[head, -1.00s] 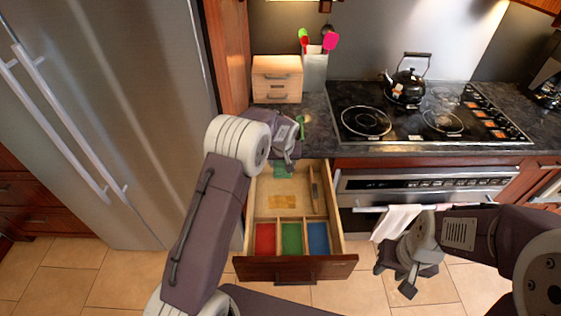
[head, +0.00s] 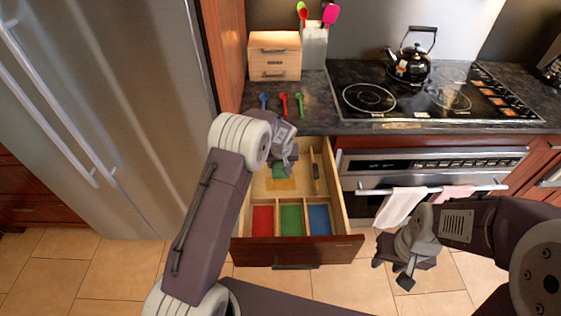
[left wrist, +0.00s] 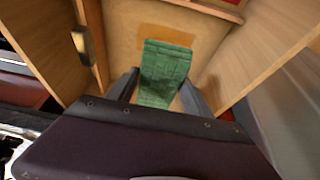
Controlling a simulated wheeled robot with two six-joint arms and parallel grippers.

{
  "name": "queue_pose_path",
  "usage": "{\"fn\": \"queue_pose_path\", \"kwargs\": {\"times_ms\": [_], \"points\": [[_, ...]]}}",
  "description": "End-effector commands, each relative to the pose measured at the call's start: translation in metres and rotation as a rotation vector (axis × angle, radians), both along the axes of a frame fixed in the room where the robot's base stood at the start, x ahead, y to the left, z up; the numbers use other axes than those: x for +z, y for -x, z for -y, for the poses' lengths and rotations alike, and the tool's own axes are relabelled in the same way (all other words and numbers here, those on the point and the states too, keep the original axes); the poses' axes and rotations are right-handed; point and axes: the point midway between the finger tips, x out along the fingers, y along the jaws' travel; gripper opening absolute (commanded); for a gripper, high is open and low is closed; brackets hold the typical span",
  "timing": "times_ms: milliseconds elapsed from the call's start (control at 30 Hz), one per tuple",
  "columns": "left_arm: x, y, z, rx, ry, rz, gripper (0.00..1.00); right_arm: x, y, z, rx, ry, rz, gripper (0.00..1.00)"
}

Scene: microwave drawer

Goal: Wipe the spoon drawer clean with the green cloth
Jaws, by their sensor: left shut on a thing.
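The open drawer (head: 326,191) has a bare wooden rear part with a yellow-brown stain (head: 285,185) on its floor. My left gripper (head: 283,163) reaches down into the drawer's rear part and is shut on the green cloth (head: 280,171). In the left wrist view the cloth (left wrist: 165,68) is between the fingers and covers part of the stain (left wrist: 190,37). I cannot tell whether it presses on the floor. Blue (head: 263,101), red (head: 283,104) and green (head: 300,104) spoons lie on the counter. My right gripper (head: 391,272) is open and empty before the oven.
The drawer's front has red (head: 263,219), green (head: 291,219) and blue (head: 318,219) compartments. A dark-and-wood item (head: 315,172) lies along its right side. The fridge (head: 110,100) stands left; towels (head: 400,206) hang on the oven handle. A kettle (head: 411,60) stands on the stove.

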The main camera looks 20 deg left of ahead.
Motion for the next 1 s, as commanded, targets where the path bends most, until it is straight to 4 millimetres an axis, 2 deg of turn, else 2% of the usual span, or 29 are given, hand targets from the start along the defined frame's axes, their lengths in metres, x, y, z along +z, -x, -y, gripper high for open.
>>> {"fn": "queue_pose_path", "kwargs": {"times_ms": [33, 333, 700, 1000], "points": [[-0.011, 0.000, 0.000, 0.000, 0.000, -0.001, 0.26, -0.009, 0.000, 0.000, 0.000, 0.000, 0.000, 0.38], [-0.048, 0.000, 0.000, 0.000, 0.000, -0.001, 0.26, -0.036, 0.000, 0.000, 0.000, 0.000, 0.000, 0.38], [-0.079, 0.008, -0.029, 0.002, 0.001, 0.000, 0.26, -0.057, 0.000, 0.000, 0.000, 0.000, 0.000, 0.38], [-0.091, 0.012, -0.042, 0.000, 0.000, 0.000, 0.26, -0.063, 0.000, 0.000, 0.000, 0.000, 0.000, 0.38]]}}
